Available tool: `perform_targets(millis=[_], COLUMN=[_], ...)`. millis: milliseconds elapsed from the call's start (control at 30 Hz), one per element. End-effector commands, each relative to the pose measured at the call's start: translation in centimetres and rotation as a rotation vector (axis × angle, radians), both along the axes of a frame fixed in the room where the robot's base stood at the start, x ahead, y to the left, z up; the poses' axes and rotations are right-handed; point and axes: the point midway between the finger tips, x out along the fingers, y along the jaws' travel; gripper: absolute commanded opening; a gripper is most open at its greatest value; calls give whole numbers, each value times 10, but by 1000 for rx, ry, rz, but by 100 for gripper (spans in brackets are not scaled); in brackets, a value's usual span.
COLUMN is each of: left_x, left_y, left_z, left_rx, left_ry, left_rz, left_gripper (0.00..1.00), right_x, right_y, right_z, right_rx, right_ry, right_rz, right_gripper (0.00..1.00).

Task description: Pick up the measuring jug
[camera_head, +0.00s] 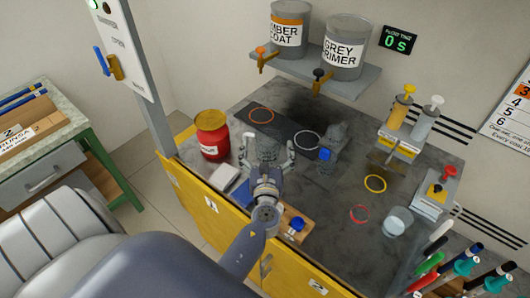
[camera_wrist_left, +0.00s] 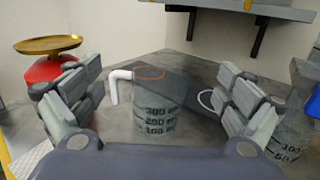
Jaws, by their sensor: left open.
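The measuring jug (camera_wrist_left: 157,115) is a grey cylinder with dark bands marked 300, 200 and 100 and a white bent handle (camera_wrist_left: 116,84) on its left. It stands upright on the dark bench. My left gripper (camera_head: 268,152) is open in the head view, over the bench's near side. In the left wrist view its two fingers (camera_wrist_left: 160,108) stand wide apart, one on each side of the jug, with gaps on both sides. The gripper largely hides the jug in the head view. My right gripper is not in view.
A second grey graduated vessel (camera_head: 334,136) with a blue part stands right of the gripper. A red can (camera_head: 212,136) stands to the left. A clear cup (camera_head: 397,221) and coloured rings lie further right. A shelf (camera_head: 345,86) with two dispensers hangs behind.

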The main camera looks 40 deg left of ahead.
Motion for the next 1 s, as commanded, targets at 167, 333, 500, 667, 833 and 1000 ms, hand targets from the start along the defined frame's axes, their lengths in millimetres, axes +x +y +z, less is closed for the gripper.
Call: perform_targets(millis=[167,333,500,667,833,1000], left_x=[0,0,11,26,49,62], left_y=[0,0,7,17,33,41], left_z=[-28,-46,-43,-42,-44,-43], left_rx=[-1,-1,-1,1,0,-1], left_ry=[0,0,-3,-3,-1,-2], left_rz=[0,0,0,1,1,1], left_gripper=[96,96,96,96,96,96], right_x=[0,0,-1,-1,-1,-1], right_y=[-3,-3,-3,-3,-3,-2], right_z=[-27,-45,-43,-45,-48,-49], right_rx=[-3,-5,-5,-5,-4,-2], right_ry=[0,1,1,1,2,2], right_rz=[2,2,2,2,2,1], right_gripper=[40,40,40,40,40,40])
